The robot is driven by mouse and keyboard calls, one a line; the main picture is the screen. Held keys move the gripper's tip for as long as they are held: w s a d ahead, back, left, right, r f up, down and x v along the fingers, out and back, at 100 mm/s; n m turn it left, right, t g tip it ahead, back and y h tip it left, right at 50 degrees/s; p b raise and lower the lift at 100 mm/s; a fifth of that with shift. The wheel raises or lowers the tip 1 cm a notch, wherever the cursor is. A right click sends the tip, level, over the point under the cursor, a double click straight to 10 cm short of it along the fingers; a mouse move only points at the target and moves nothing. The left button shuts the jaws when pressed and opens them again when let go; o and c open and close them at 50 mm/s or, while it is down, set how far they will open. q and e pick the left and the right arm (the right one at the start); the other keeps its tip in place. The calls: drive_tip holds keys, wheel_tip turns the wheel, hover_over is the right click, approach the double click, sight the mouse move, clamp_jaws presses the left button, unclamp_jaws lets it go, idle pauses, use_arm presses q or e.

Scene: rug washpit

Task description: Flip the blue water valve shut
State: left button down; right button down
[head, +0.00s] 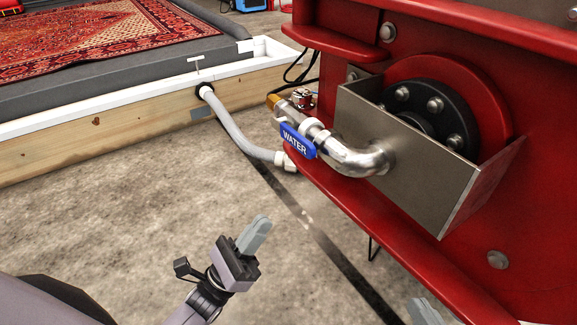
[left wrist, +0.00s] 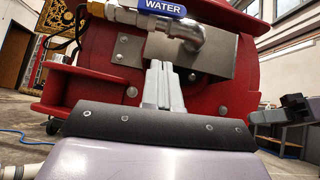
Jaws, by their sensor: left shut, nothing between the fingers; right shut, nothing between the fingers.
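The blue water valve handle (head: 297,141), marked WATER, lies alongside the metal pipe, roughly in line with it, in the head view. It also shows at the top of the left wrist view (left wrist: 163,7). The metal pipe (head: 345,155) bends into a steel bracket on the red machine. My left gripper (head: 258,226) is shut and empty, below and to the left of the handle, apart from it; its fingers (left wrist: 158,80) point toward the machine below the valve. My right gripper (head: 425,311) is shut; only its fingertips show at the bottom edge of the head view.
The steel bracket (head: 400,160) juts out right of the valve on the red machine (head: 545,215). A grey hose (head: 233,130) runs from the wood-framed pit (head: 95,125), which has a patterned rug (head: 90,35), toward the machine. The concrete floor between is mostly clear.

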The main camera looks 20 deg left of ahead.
sight(291, 136)
use_arm(q)
drive_tip(key=s+a+r+x, duration=0.1)
drive_tip(key=r+x, duration=0.1)
drive_tip(key=x, duration=1)
drive_tip(key=shift+r, duration=0.25)
drive_tip(key=shift+s, duration=0.1)
use_arm(e)
drive_tip(key=shift+s+d+r, duration=0.1)
use_arm(q)
drive_tip(key=shift+d+r+n+t+y+p, duration=0.1)
drive_tip(key=shift+r+n+t+y+p, duration=0.15)
drive_tip(key=shift+n+t+y, duration=0.4)
use_arm(e)
drive_tip(key=shift+s+d, duration=0.4)
drive_tip(key=shift+d, duration=0.1)
